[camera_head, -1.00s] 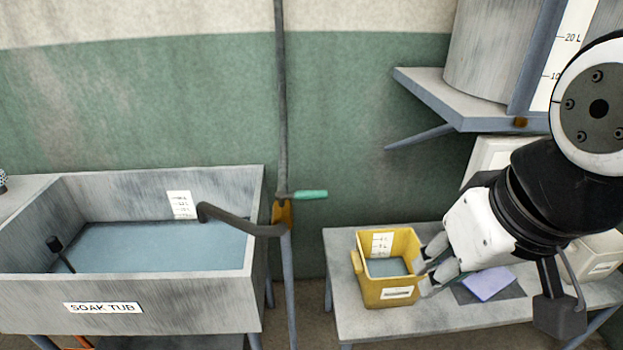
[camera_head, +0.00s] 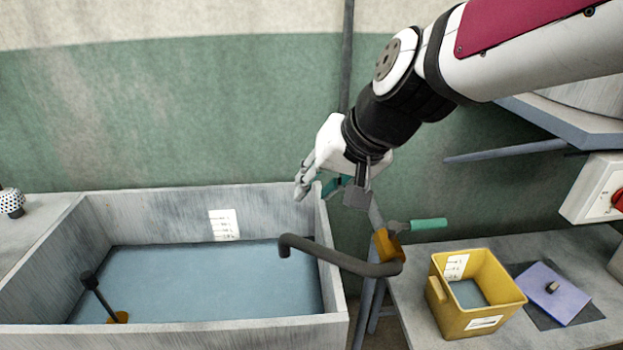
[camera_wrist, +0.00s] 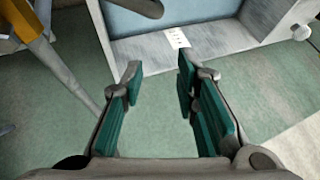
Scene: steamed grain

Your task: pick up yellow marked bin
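The yellow bin (camera_head: 478,312) stands upright on the grey bench at the lower right of the head view. It has a white label on its front and another inside its back wall, and its bottom inside looks blue-grey. My gripper (camera_head: 303,186) is up and left of the bin, above the right back corner of the soak tub, well apart from the bin. In the wrist view my gripper (camera_wrist: 157,85) has its green-padded fingers spread with nothing between them.
The soak tub (camera_head: 335,255) holds blue water and has a white label inside. A dark spout (camera_head: 340,258) reaches over its right rim from a post with a green-handled valve (camera_head: 428,224). A purple lid (camera_head: 553,292) lies right of the bin. A shelf (camera_head: 570,125) juts out above.

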